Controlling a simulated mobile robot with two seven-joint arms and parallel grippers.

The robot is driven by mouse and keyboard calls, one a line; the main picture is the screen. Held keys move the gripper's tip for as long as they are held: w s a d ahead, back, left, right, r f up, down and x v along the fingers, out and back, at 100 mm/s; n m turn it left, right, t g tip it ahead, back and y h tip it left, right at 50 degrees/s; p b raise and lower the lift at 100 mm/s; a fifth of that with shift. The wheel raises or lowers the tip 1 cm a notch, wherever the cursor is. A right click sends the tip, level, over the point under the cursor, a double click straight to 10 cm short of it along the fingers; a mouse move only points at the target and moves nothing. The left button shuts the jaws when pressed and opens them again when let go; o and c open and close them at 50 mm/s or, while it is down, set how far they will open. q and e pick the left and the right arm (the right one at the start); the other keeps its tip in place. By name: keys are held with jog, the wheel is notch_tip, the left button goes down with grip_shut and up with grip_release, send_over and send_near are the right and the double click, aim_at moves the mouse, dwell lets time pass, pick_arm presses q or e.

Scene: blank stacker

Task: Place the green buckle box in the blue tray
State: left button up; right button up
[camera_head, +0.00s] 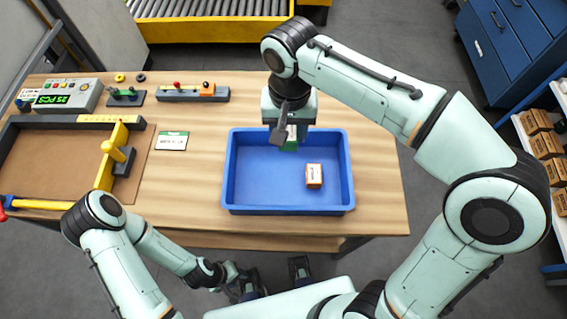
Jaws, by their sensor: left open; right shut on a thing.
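The blue tray (260,192) sits on the right part of the wooden table. My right gripper (287,132) points down over the tray's back edge and is shut on the green buckle box (291,143), which is mostly hidden behind the fingers. I cannot tell whether the box touches the tray. A small orange and white box (314,176) lies inside the tray on the right. My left gripper (270,276) is open and empty, low in front of the table's front edge.
A brown board with a yellow-handled stop (117,150) fills the table's left side. A green and white card (172,141) lies left of the tray. A control box (68,94) and lever blocks (192,93) stand at the back. The tray's left half is clear.

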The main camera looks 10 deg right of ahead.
jog(key=b, duration=0.2)
send_over(287, 179)
notch_tip(287, 179, down, 14)
jog(key=shift+r, duration=0.1)
pick_arm(q)
jog(key=shift+s+f+b, duration=0.25)
jog(key=shift+s+f, duration=0.15)
jog(key=shift+f, duration=0.4)
jog(key=shift+s+f+b, duration=0.2)
jog(key=shift+s+f, duration=0.15)
jog(key=shift+f, duration=0.45)
pick_arm(e)
jog(key=shift+w+f, duration=0.1)
jog(key=shift+f, duration=2.6)
pick_arm(q)
jog(key=shift+f, duration=0.1)
pick_arm(e)
jog(key=shift+f, duration=0.1)
jog(key=o, duration=0.8)
jog(key=shift+f, duration=0.15)
jog(key=shift+o, duration=0.3)
jog(key=shift+r, duration=0.4)
pick_arm(q)
jog(key=shift+w+r+p, duration=0.25)
jog(key=shift+r+p, duration=0.65)
jog(key=shift+r, duration=0.1)
pick_arm(e)
notch_tip(287, 179, up, 12)
jog(key=shift+f, duration=0.15)
